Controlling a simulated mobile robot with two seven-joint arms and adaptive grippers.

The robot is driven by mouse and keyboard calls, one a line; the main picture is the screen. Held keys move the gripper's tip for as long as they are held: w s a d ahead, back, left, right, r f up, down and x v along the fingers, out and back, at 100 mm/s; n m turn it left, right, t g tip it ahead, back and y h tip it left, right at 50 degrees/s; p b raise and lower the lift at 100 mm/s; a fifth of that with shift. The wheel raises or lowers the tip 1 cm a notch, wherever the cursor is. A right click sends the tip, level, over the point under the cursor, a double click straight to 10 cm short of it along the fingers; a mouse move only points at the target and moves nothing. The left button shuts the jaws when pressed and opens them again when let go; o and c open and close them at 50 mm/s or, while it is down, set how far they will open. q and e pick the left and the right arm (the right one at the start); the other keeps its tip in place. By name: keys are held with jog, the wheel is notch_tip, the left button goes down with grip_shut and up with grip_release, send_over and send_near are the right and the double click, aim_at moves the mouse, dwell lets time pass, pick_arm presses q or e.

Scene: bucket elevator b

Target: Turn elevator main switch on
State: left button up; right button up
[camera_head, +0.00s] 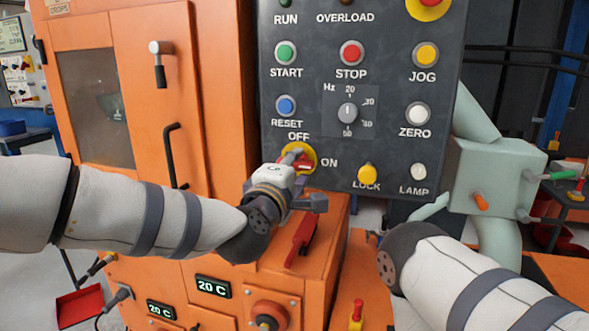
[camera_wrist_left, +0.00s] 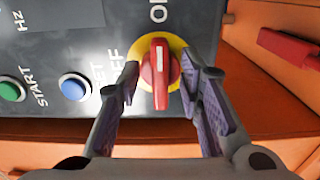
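The main switch (camera_head: 302,166) is a red knob on a round yellow plate, low on the dark control panel, with OFF printed above it and ON to its right. In the left wrist view the red knob (camera_wrist_left: 160,75) has its long handle lying from top to bottom of the picture, with a white mark near its upper end. My left gripper (camera_wrist_left: 161,66) is open, with one finger on each side of the knob; I cannot tell if they touch it. In the head view my left gripper (camera_head: 301,168) partly hides the switch. My right gripper is out of view.
The control panel (camera_head: 390,145) has buttons, a Hz dial (camera_head: 347,112) and a yellow LOCK knob (camera_head: 367,174). An orange cabinet (camera_head: 140,70) stands left. A red lever (camera_head: 301,238) sits below the switch. My right forearm is at the lower right.

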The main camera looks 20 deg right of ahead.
pick_arm(q)
jog(key=v, duration=1.2)
jog(key=s+a+f+m+g+y, duration=0.1)
jog(key=s+a+f+m+g, duration=0.2)
jog(key=f, duration=0.7)
jog(key=s+a+f+m+g+y, duration=0.15)
jog(key=s+a+f, duration=0.35)
jog(key=f, duration=0.6)
jog(key=s+a+f+m+g+y, duration=0.15)
jog(key=s+a+f+g, duration=0.3)
jog(key=f, duration=0.55)
jog(key=s+a+f+m+g+y, duration=0.25)
jog(key=s+a+f, duration=0.55)
jog(key=s, duration=0.4)
jog(key=s+a+f+m+g+y, duration=0.1)
jog(key=s+a+g, duration=0.2)
jog(key=s+a, duration=0.3)
jog(key=s+a+f+m+g+y, duration=0.1)
jog(key=s+a+g+y, duration=0.1)
jog(key=s+a, duration=0.4)
jog(key=s+g, duration=0.1)
jog(key=s, duration=0.4)
jog(key=shift+a+f, duration=0.15)
jog(key=shift+f, duration=0.15)
